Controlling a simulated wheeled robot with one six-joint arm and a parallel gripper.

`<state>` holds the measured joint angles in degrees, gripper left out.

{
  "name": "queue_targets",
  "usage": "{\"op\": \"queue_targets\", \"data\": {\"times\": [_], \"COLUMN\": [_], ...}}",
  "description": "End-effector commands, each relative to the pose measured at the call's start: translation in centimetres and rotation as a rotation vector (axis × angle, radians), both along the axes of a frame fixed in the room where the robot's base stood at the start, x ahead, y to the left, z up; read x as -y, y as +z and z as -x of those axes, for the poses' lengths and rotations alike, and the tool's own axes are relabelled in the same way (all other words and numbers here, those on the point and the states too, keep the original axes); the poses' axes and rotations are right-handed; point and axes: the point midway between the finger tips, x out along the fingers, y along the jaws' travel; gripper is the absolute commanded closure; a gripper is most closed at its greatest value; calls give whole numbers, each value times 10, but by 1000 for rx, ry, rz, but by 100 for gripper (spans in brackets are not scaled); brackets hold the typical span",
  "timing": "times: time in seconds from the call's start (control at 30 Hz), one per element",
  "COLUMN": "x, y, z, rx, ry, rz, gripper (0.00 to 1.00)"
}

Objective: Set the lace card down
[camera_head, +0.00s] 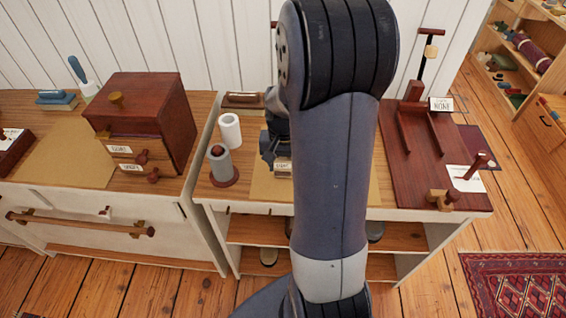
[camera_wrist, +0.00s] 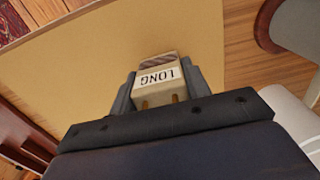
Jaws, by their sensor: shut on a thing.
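In the wrist view my gripper (camera_wrist: 160,84) has its two dark fingers closed on the sides of a small beige piece, the lace card (camera_wrist: 159,97), with a white label reading "LONG" and a dark striped end. In the head view my gripper (camera_head: 271,147) is over the middle worktop, partly hidden behind my arm, and the lace card's pale label (camera_head: 283,166) shows just below it. Beneath the card is a tan mat (camera_wrist: 100,50), also seen in the head view (camera_head: 264,188). I cannot tell whether the card touches the mat.
Left of my gripper stand a white roll (camera_head: 230,130) and a grey spool on a red-brown base (camera_head: 221,166). A dark wooden board with upright parts (camera_head: 400,172) lies to the right. A red-brown box (camera_head: 140,115) stands on the left cabinet. The mat around the card looks clear.

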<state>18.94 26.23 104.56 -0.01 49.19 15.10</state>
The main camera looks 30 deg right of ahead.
Motion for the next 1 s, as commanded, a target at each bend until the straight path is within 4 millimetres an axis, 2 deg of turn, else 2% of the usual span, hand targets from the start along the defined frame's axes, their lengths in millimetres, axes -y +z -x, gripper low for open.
{"op": "queue_targets", "data": {"times": [0.13,0.17,0.4,0.77,0.87,1.0], "x": [0,0,0,0,0,0], "y": [-4,-4,-3,4,18,49], "z": [0,0,0,0,-1,-1], "rx": [0,0,0,1,4,7], "ry": [0,0,0,0,0,0], "rz": [0,0,0,1,1,2], "gripper": [77,54,35,33,33,33]}}
